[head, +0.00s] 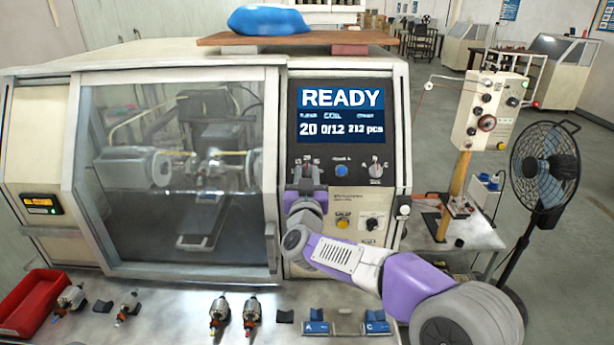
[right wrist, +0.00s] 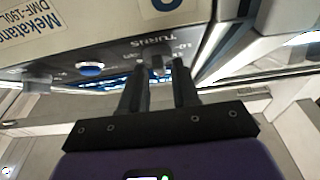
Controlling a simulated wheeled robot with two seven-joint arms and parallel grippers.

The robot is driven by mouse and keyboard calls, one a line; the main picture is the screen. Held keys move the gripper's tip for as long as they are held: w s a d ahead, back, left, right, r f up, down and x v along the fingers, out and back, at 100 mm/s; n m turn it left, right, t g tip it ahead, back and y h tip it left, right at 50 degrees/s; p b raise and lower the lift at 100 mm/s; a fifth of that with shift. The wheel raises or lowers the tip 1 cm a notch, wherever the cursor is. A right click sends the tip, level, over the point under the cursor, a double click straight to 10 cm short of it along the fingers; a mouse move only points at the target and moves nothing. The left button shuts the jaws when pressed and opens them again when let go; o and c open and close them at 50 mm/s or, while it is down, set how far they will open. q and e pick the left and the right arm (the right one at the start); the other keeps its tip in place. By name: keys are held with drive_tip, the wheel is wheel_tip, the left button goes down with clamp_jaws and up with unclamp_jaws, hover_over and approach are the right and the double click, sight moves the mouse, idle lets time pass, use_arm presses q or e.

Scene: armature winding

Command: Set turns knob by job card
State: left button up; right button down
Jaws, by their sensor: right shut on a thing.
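The turns knob (right wrist: 159,62) is at the label TURNS in the right wrist view, mostly hidden between my fingers. In the head view it lies at the left of the control panel below the screen. My right gripper (right wrist: 160,72) is shut on the knob; it also shows in the head view (head: 304,174), where it covers the knob, so its pointer setting cannot be read. The screen (head: 340,114) shows READY, with 20, 0/12 and 212 pcs below. I cannot make out a job card's text. My left gripper is not in view.
A blue button (head: 341,170) and another dial (head: 376,171) sit right of the knob. Left is the machine's glazed door (head: 180,130). The front bench holds a red bin (head: 30,300), several armatures (head: 251,313) and blue holders marked A and C (head: 376,327).

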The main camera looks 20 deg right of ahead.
drive_tip(key=c, duration=1.2)
unclamp_jaws()
drive_tip(key=shift+o, duration=0.2)
drive_tip(key=shift+s, duration=0.1)
drive_tip(key=b+v, duration=0.1)
drive_tip(key=v, duration=0.6)
drive_tip(key=shift+s, duration=0.2)
drive_tip(key=shift+a, duration=0.1)
